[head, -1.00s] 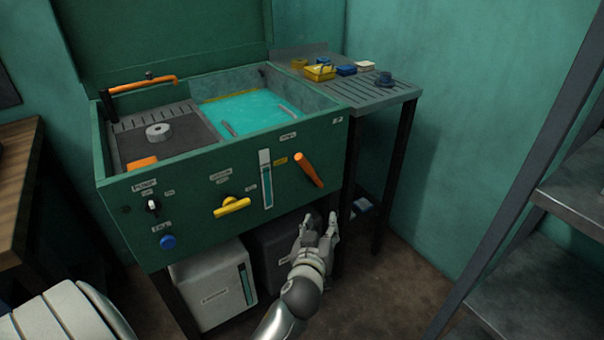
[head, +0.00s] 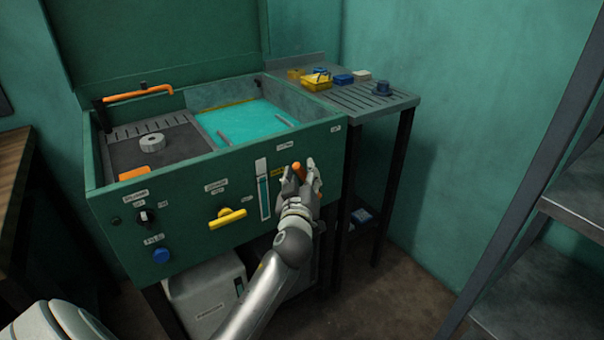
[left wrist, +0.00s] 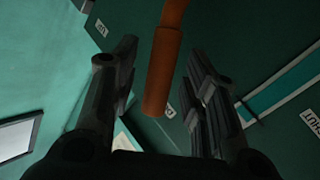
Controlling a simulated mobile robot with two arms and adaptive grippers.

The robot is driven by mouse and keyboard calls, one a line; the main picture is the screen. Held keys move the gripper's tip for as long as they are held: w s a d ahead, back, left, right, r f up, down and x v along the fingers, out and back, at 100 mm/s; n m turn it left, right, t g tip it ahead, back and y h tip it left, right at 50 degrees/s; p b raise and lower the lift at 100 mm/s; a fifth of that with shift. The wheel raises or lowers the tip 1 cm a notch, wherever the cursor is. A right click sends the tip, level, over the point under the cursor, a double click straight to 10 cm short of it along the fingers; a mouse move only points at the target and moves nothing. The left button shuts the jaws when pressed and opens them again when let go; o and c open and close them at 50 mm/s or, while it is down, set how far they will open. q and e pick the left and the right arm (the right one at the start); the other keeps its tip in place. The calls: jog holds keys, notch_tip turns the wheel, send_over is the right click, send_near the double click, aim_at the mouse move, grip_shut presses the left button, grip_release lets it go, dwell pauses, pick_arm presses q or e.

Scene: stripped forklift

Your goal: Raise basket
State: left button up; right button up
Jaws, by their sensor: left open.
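An orange lever handle (head: 297,169) sticks out from the right of the green parts washer's front panel (head: 185,205). My left gripper (head: 301,178) is at the lever with its fingers either side of it. In the left wrist view, the orange handle (left wrist: 163,72) hangs between the two open fingers, with a gap on each side. I cannot make out a basket clearly; two grey bars (head: 284,118) show in the turquoise liquid (head: 240,124) of the tank. My right gripper is not in view.
A yellow handle (head: 228,218), a blue button (head: 161,256) and a black switch (head: 146,216) sit left of the lever. A slatted side table (head: 372,103) holds small parts. A grey shelf rack (head: 575,215) stands at the right. A pale container (head: 205,285) stands under the washer.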

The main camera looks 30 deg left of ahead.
pick_arm(q)
jog(key=shift+w+a, duration=0.2)
jog(key=shift+w, duration=0.2)
jog(key=shift+c, duration=0.3)
grip_shut()
jog(key=shift+w, duration=0.1)
